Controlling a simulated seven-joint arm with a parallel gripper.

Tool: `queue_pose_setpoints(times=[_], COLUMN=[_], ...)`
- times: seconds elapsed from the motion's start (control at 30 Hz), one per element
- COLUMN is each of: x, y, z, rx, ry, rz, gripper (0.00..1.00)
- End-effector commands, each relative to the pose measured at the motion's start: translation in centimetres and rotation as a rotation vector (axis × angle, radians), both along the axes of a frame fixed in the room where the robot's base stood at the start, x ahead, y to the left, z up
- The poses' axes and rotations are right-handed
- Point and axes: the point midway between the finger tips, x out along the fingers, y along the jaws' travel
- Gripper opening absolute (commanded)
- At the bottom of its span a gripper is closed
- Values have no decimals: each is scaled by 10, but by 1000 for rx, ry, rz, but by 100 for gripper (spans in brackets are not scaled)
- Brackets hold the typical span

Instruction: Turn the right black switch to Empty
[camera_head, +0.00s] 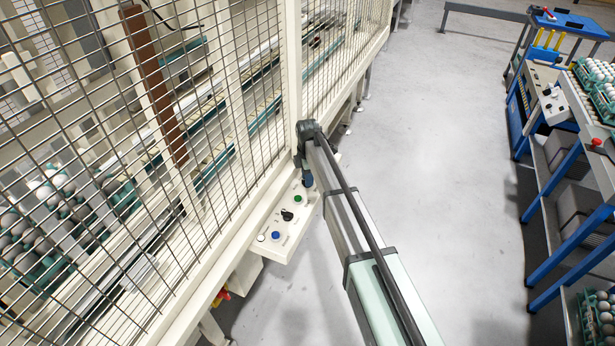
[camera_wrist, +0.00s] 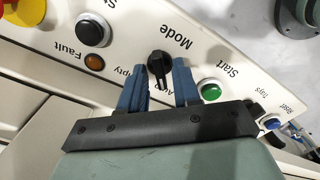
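The black switch (camera_wrist: 160,66), marked Mode, sits on the cream panel (camera_wrist: 220,60) in the wrist view, which shows the lettering upside down. Its handle points down in that picture, between the partly covered word ending in "mpty" on the left and a label starting with "A" on the right. My gripper (camera_wrist: 160,82) has its two blue fingers apart, one on each side of the handle. I cannot tell whether either finger touches it. In the head view my gripper (camera_head: 308,180) is at the panel's far end and hides this switch. Another black switch (camera_head: 287,215) shows nearer.
A green Start button (camera_wrist: 210,90) is right beside one finger, and an amber Fault lamp (camera_wrist: 94,62) and black button (camera_wrist: 92,31) are on the other side. A wire mesh fence (camera_head: 225,110) stands left of the panel.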

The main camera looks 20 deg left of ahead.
Motion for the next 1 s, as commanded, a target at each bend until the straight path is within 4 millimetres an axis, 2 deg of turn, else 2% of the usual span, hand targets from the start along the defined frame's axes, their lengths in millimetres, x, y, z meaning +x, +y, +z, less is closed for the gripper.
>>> queue_pose_setpoints(times=[0.03, 0.3, 0.57, 1.0], x=[0, 0, 0, 0], y=[0, 0, 0, 0], z=[0, 0, 0, 0], rx=[0, 0, 0, 0], ry=[0, 0, 0, 0], rz=[0, 0, -57, -503], gripper=[27, 1, 0, 0])
